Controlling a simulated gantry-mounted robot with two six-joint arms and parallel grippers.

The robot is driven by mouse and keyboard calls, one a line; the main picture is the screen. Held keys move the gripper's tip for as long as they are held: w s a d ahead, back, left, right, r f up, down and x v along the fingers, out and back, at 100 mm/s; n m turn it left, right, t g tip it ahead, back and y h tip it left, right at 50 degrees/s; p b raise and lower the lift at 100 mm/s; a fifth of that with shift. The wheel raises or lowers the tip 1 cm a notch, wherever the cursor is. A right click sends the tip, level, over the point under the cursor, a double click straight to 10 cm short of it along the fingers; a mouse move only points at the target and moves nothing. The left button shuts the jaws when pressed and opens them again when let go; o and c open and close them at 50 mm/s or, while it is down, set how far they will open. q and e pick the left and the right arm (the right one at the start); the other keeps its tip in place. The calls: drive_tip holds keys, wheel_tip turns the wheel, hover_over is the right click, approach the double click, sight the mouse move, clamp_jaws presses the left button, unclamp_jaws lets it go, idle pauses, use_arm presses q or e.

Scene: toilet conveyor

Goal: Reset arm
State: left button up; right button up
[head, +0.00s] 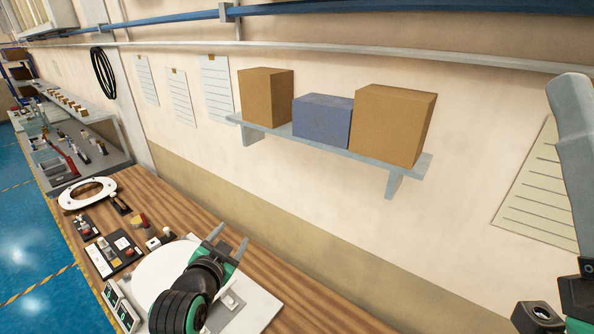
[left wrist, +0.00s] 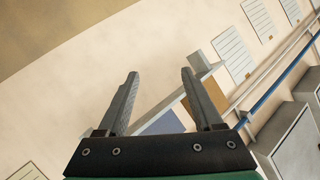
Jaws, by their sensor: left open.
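My left gripper (head: 229,236) is open with nothing between its fingers. It is above the wooden workbench (head: 300,296), over a white rounded piece (head: 160,268) on a white plate (head: 262,308). My own arm hides part of that piece. In the left wrist view the two spread fingers (left wrist: 160,73) point toward the wall, with the shelf partly behind them. My right arm (head: 577,150) shows only in part at the right edge of the head view.
A wall shelf (head: 345,148) holds two brown boxes (head: 392,124) and a blue box (head: 322,118). A white toilet seat ring (head: 72,203) and several small control parts (head: 122,245) lie on the bench's left side. The bench's right part near the wall is bare.

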use_arm(q)
drive_tip(key=s+a+r+n+t, duration=0.1)
drive_tip(key=s+r+t, duration=0.1)
drive_tip(key=r, duration=0.6)
drive_tip(key=s+r+t, duration=0.2)
drive_tip(key=r, duration=0.6)
drive_tip(key=s+a+r+n+t+h, duration=0.15)
drive_tip(key=s+r+n+t, duration=0.55)
drive_tip(key=s+r, duration=1.55)
wheel_tip(320, 180, down, 33)
drive_tip(key=m+t+b, duration=0.1)
drive_tip(key=t+b, duration=0.1)
drive_tip(key=b, duration=3)
drive_tip(key=shift+m, duration=0.3)
